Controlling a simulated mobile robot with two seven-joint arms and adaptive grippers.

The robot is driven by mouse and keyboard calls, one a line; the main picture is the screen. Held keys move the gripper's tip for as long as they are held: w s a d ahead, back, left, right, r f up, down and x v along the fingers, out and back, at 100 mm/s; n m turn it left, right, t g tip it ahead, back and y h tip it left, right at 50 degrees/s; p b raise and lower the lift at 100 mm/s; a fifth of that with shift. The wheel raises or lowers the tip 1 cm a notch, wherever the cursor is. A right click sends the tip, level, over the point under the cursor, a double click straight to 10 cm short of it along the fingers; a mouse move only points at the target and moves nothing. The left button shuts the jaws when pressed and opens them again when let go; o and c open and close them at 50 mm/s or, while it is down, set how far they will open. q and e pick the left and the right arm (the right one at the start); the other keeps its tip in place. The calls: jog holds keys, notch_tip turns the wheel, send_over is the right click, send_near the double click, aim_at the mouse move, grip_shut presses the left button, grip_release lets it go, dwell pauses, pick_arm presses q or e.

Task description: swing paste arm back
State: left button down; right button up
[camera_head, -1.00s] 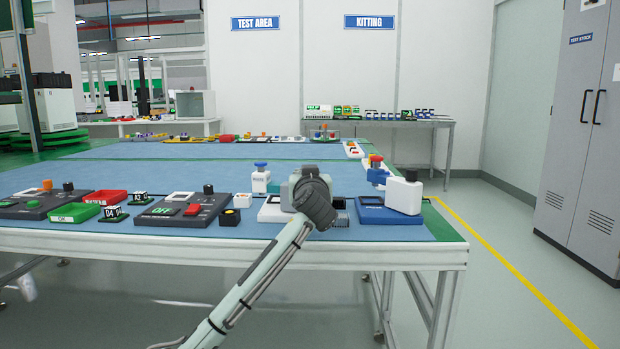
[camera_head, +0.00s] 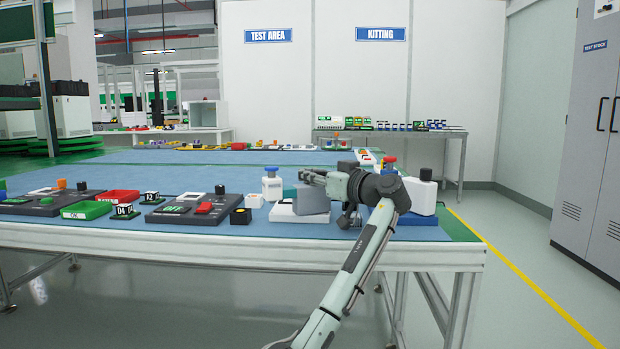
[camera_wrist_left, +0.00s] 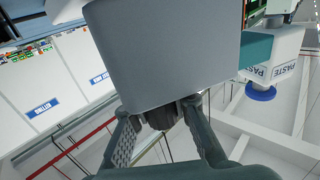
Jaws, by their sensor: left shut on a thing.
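A grey block (camera_head: 312,200) stands over a white base (camera_head: 290,214) near the table's front edge. My left gripper (camera_head: 312,178) reaches it from the right. In the left wrist view the fingers of my left gripper (camera_wrist_left: 165,112) are closed around a dark knob (camera_wrist_left: 158,118) against the grey block (camera_wrist_left: 165,55); this looks like the paste arm, but I cannot be sure. A white bottle with a blue cap (camera_head: 272,187) stands just left of the block. In the left wrist view a white piece marked PASTE (camera_wrist_left: 285,60) shows at right. My right gripper is not in view.
A white block with a black top (camera_head: 422,196) stands right of my wrist, close to it. The blue mat behind is mostly clear.

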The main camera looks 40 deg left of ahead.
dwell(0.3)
pick_arm(q)
jog(key=c, duration=1.4)
grip_release()
jog(key=v, duration=1.2)
jog(key=shift+r, duration=0.1)
